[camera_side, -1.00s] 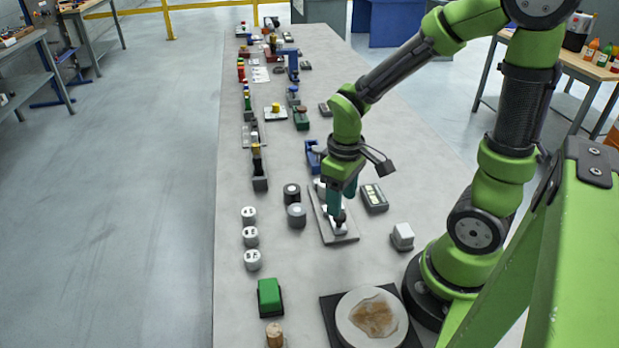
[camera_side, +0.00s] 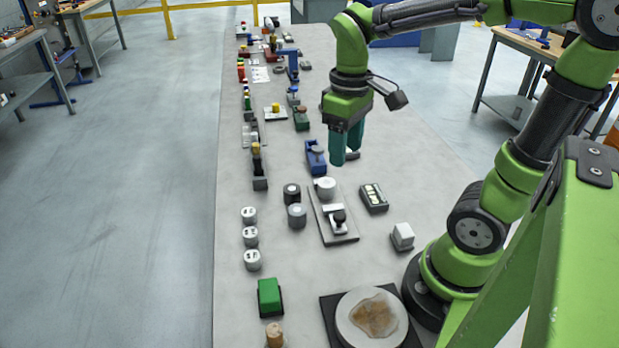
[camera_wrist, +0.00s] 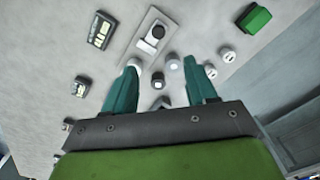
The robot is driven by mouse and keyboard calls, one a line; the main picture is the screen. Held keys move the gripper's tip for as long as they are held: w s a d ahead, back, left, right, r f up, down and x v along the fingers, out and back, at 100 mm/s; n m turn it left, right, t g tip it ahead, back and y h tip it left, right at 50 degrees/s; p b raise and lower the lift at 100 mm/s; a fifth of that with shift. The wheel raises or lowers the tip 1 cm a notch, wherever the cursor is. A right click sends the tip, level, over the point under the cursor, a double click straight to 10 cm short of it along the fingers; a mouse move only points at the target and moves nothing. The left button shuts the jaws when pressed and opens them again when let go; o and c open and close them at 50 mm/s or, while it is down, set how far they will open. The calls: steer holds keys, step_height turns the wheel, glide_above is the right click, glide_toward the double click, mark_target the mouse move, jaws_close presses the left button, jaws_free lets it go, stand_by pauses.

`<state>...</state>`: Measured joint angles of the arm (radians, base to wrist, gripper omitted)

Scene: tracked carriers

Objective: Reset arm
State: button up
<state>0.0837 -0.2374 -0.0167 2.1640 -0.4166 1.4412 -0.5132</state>
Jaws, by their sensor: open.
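My gripper (camera_side: 345,160) is raised above the long grey table (camera_side: 240,315), beyond the grey plate with a white cylinder and a dark knob. Its two teal fingers are apart with nothing between them, and they also show in the wrist view (camera_wrist: 162,90). The grey plate (camera_side: 345,237) lies flat on the table, nearer the camera than my gripper. It also shows in the wrist view (camera_wrist: 138,58), ahead of the fingers.
A blue device (camera_side: 315,158) stands just left of the fingers. A dark box with pale cells (camera_side: 374,198), a white block (camera_side: 402,237), a green block (camera_side: 269,297) and a round disc (camera_side: 350,330) stand nearer.

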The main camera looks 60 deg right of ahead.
steer(key=s+a+r+m+t+y, duration=0.1)
steer(key=a+r+m+t+y, duration=0.1)
steer(key=a+t, duration=0.4)
steer(key=shift+s+r+m+t, duration=0.35)
steer(key=shift+r+m+t, duration=0.3)
steer(key=shift+m, duration=0.35)
